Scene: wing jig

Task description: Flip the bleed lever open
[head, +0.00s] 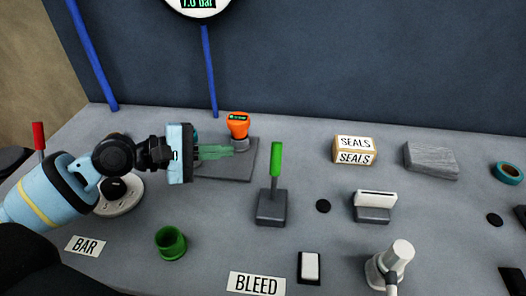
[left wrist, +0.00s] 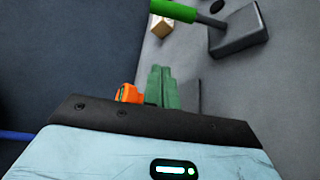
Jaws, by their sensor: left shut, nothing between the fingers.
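A lever with a green handle (head: 276,160) stands nearly upright on a dark grey base (head: 271,208), behind the BLEED label (head: 257,284). In the left wrist view the green handle (left wrist: 176,9) and base (left wrist: 240,32) show at the top. My left gripper (head: 232,150) comes in from the left, its green fingers shut and empty. The fingertips are to the left of the green handle, apart from it. The shut fingers also show in the left wrist view (left wrist: 160,88). My right gripper is not in view.
An orange knob (head: 238,125) stands on a grey plate just behind my left fingers. A red-handled lever (head: 39,138) is at the far left. A green cup (head: 171,242) is in front. A SEALS box (head: 354,149) and grey block (head: 431,160) are at the back right.

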